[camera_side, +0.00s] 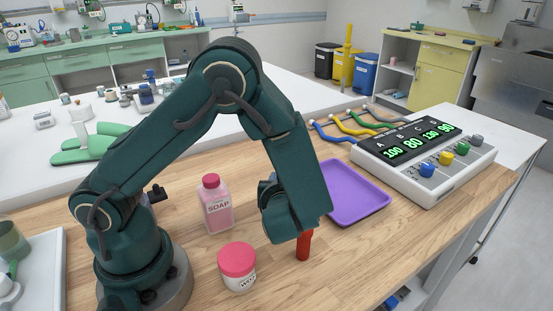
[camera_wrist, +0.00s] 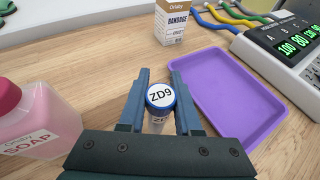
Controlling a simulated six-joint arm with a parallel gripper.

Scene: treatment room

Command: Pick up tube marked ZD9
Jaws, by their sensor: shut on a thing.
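The tube marked ZD9 (camera_wrist: 160,96) has a blue cap with a white round label on top and stands upright between my fingers in the wrist view. My gripper (camera_wrist: 157,103) is shut on it near its cap. In the side view my gripper (camera_side: 300,230) points down, and a red cylinder (camera_side: 304,246) shows under it, seemingly the lower part of the tube. The cap is hidden there by my gripper. I cannot tell whether the tube's foot touches the wooden table.
A purple tray (camera_side: 345,207) lies just right of my gripper, empty. A pink soap bottle (camera_side: 216,218) and a white jar with a pink lid (camera_side: 238,275) stand to the left. A bandage box (camera_wrist: 170,24) and a monitor unit (camera_side: 425,165) are behind.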

